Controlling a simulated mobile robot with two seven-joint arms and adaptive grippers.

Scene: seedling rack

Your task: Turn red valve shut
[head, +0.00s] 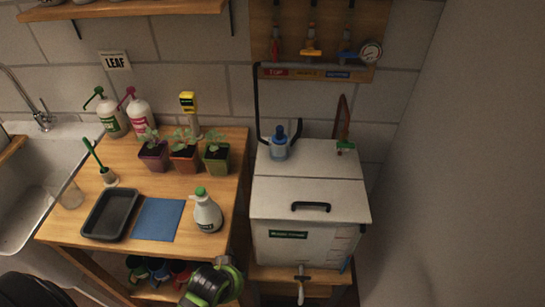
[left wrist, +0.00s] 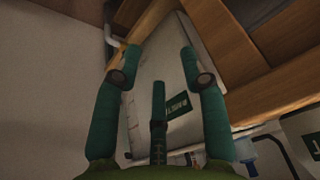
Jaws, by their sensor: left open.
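The red valve (head: 276,46) is on the wooden wall panel at the top of the head view, its handle looking upright along its pipe. A yellow-orange valve (head: 311,52) with a handle lying across and a blue valve (head: 346,50) are to its right. Red, yellow and blue labels (head: 318,73) sit below them. The red valve is not visible there. My right gripper is not recognisable in either view.
A white lidded tank (head: 310,195) stands below the valves, with a blue-capped bottle (head: 279,146) on top. A round gauge (head: 371,51) is right of the valves. The wooden bench (head: 120,172) holds potted seedlings, a black tray (head: 109,214) and a spray bottle (head: 206,212).

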